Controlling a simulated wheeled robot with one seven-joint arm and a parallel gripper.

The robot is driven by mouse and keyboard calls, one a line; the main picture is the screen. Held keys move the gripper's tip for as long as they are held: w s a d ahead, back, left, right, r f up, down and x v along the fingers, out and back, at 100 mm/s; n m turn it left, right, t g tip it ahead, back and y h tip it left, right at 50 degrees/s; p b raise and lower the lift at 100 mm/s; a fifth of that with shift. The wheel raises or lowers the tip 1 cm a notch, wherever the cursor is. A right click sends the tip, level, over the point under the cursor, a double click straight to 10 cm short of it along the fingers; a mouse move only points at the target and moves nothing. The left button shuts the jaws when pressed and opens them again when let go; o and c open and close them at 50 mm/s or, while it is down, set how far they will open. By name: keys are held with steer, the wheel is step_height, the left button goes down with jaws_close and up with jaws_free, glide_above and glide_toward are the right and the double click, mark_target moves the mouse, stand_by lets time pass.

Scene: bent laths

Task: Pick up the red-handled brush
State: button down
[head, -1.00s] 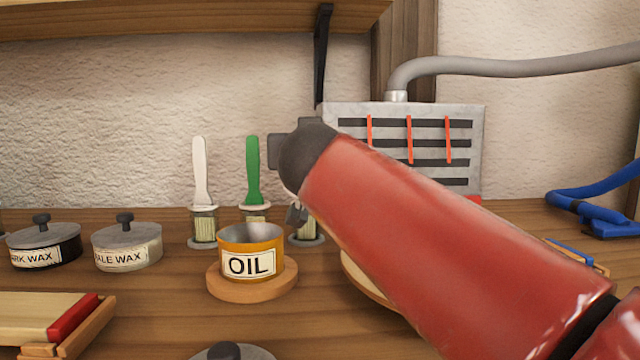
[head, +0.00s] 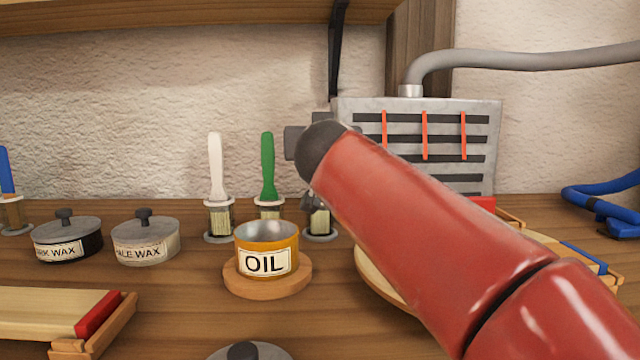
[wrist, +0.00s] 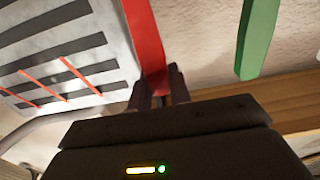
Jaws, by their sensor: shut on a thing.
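The red-handled brush shows its red handle (wrist: 146,45) in the wrist view, between the two fingers of my gripper (wrist: 160,88), which is shut on it. In the head view my arm hides the red handle. Pale bristles (head: 319,222) show below my gripper, in a small holder on a grey round base, in line with the other brushes. I cannot tell whether the brush has lifted at all. A green-handled brush (head: 268,168) stands just left of it and also shows in the wrist view (wrist: 257,38). A white-handled brush (head: 215,170) stands further left.
An orange OIL pot (head: 266,250) on a wooden disc stands in front of the brushes. Two lidded wax tins (head: 145,240) are at left. A grey slotted box (head: 470,150) stands behind my arm. A shelf (head: 200,18) hangs above, with a dark bracket (head: 336,60).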

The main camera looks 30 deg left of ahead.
step_height(320, 180, up, 10)
steer(key=p, duration=0.5)
stand_by(0.5)
